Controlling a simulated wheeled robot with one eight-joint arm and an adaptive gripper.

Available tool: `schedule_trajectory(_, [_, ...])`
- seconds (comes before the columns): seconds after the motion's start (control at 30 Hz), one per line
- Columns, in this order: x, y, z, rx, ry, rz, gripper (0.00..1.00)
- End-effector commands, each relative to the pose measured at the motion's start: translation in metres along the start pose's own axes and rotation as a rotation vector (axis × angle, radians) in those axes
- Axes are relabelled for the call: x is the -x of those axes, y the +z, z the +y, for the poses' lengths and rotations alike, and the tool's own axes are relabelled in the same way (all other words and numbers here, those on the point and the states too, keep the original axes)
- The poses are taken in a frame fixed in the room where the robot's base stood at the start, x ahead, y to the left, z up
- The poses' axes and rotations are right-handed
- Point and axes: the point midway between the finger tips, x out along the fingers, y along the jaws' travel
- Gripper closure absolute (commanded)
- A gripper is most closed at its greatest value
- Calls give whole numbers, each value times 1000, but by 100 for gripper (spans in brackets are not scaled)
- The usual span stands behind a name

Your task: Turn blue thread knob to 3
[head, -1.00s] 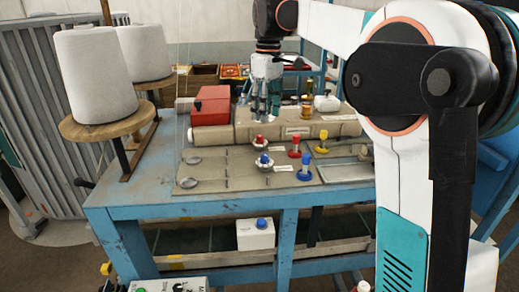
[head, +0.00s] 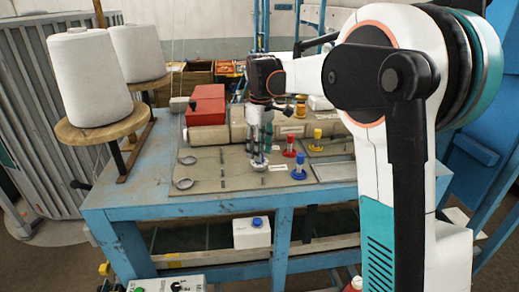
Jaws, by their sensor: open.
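My gripper (head: 260,152) points down over the sewing machine's plate, its fingers apart. Its tips are at a round silver-grey knob (head: 257,164), which shows just below them. The top of this knob is hidden by the fingers, and I cannot tell whether they touch it. A blue-topped post (head: 298,171) stands to the right on the plate, apart from the gripper. A small white label lies just left of that post; its marks are too small to read.
A red post (head: 289,149) and a yellow post (head: 317,138) stand behind and right. A red box (head: 207,105) is at the back left. White thread cones (head: 84,80) stand at the left. The plate's left part (head: 205,172) is mostly open.

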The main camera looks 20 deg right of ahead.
Motion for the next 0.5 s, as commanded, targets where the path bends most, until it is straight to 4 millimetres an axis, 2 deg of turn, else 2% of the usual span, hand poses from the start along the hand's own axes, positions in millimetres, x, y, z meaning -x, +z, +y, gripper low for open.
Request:
schedule_trajectory(0.17, [-10,0,0,0,0,0,60])
schedule_trajectory(0.43, [-11,0,0,0,0,0,60])
schedule_trajectory(0.47, [-11,0,0,0,0,0,64])
schedule_trajectory(0.5, [-11,0,0,0,0,0,73])
